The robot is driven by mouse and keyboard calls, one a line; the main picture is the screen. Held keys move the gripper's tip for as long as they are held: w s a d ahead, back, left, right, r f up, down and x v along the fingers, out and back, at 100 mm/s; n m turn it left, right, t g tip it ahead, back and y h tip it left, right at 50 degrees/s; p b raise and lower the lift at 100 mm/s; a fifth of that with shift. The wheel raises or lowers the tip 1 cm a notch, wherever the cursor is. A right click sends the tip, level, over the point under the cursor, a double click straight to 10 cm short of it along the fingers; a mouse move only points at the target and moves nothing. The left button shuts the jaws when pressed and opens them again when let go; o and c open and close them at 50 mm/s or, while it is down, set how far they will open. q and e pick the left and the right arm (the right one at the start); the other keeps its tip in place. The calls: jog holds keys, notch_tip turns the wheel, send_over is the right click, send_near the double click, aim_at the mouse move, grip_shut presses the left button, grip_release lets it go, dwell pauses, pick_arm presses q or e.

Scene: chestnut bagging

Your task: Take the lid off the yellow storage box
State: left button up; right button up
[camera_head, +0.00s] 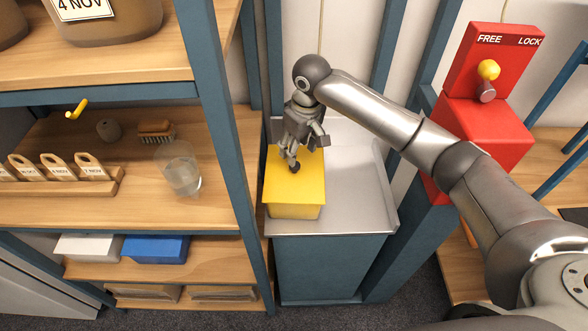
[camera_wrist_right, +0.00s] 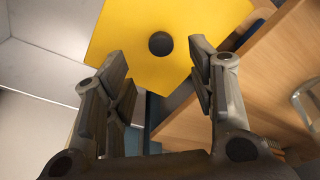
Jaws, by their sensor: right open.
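The yellow storage box (camera_head: 293,211) stands on the left part of a metal tray-like counter in the head view. Its flat yellow lid (camera_head: 308,190) is on it, with a dark round knob (camera_head: 295,168) in the middle. In the right wrist view the lid (camera_wrist_right: 130,35) and its knob (camera_wrist_right: 160,43) show beyond the fingertips. My right gripper (camera_head: 304,148) is above the lid, open and empty. In the right wrist view its fingers (camera_wrist_right: 158,70) stand apart, with the knob ahead between them and no visible contact. My left gripper is not in view.
The metal counter (camera_head: 365,190) has free room right of the box. A blue shelf post (camera_head: 232,150) stands close on the left, beside wooden shelves with a glass jar (camera_head: 180,170) and a brush (camera_head: 156,131). A red lock box (camera_head: 484,130) stands at the right.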

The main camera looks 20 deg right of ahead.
aim_at(295, 170)
jog(key=shift+f, duration=0.4)
jog(key=shift+a+f, duration=0.1)
jog(key=shift+f, duration=0.15)
jog(key=f, duration=0.1)
jog(key=f+p, duration=0.1)
jog(key=f, duration=0.3)
jog(key=shift+w+a+p, duration=0.15)
jog(key=shift+w+p, duration=0.15)
jog(key=shift+p, duration=0.1)
jog(key=c, duration=0.8)
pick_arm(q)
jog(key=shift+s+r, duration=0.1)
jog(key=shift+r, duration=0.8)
pick_arm(e)
jog(key=shift+w, duration=0.1)
jog(key=c, duration=0.3)
